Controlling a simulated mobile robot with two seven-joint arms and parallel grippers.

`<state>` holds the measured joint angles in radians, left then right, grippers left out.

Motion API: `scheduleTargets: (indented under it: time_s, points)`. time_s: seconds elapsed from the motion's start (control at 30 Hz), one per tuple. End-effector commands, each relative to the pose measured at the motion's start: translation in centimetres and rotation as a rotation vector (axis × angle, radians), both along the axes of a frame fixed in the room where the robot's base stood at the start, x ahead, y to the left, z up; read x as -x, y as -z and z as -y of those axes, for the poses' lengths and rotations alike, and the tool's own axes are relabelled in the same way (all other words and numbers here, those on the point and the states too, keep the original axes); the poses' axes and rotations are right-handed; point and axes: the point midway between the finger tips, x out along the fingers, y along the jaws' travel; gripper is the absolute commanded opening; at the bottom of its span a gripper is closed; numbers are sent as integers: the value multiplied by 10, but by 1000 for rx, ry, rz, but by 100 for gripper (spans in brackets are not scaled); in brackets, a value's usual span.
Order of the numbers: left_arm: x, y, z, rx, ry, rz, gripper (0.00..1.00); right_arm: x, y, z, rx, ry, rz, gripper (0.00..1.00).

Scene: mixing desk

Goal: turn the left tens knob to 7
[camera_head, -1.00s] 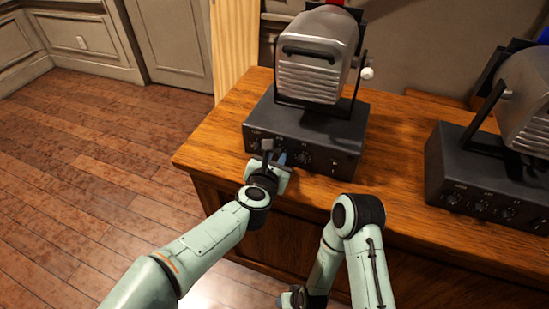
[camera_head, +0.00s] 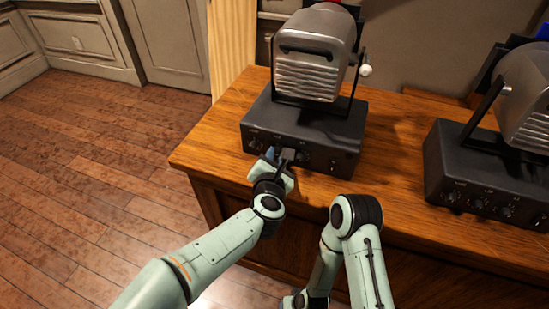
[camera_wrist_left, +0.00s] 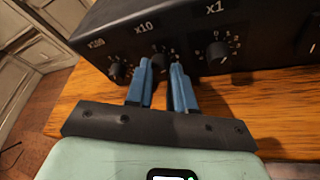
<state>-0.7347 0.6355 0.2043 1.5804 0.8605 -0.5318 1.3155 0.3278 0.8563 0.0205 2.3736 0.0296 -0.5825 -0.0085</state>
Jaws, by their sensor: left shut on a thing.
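The left mixing unit (camera_head: 345,147) is a dark box with a row of knobs on its front. The left wrist view shows its tens knob (camera_wrist_left: 160,64), under the "x10" label, partly hidden by the blue fingers. My left gripper (camera_head: 279,157) is at this knob. In the left wrist view its fingers (camera_wrist_left: 163,72) stand on either side of the knob, shut on it. The knob's pointer is hidden, so I cannot tell its setting. My right gripper (camera_head: 294,300) is low at the picture's bottom, mostly hidden by its arm.
The x100 knob (camera_wrist_left: 117,71) and the x1 knob (camera_wrist_left: 217,53) flank the held knob closely. A silver ribbed housing (camera_head: 312,60) stands on the left unit. A second unit (camera_head: 440,165) stands to the right. The wooden desk (camera_head: 392,150) is bare between them.

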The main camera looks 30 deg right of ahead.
Motion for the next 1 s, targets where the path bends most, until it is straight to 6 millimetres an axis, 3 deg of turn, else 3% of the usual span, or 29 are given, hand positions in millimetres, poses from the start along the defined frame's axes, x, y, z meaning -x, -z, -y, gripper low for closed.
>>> scheduleTargets:
  time_s: [0.1, 0.13, 0.2, 0.63, 1.0]
  points:
    - [0, 0, 0, 1, 0, -1, 0, 0, 0, 0, 0, 0, 0, 49]
    - [0, 0, 0, 1, 0, -1, 26, 0, 0, 0, 0, 0, 0, 49]
    - [0, 0, 0, 2, -1, -1, 48, 0, 0, 0, 0, 0, 0, 49]
    - [7, -4, -5, 3, 0, -1, 48, -1, 0, 0, 0, -1, 1, 49]
    - [66, -27, -48, 1, 0, 2, 48, -8, -8, -1, 1, -2, 26, 49]
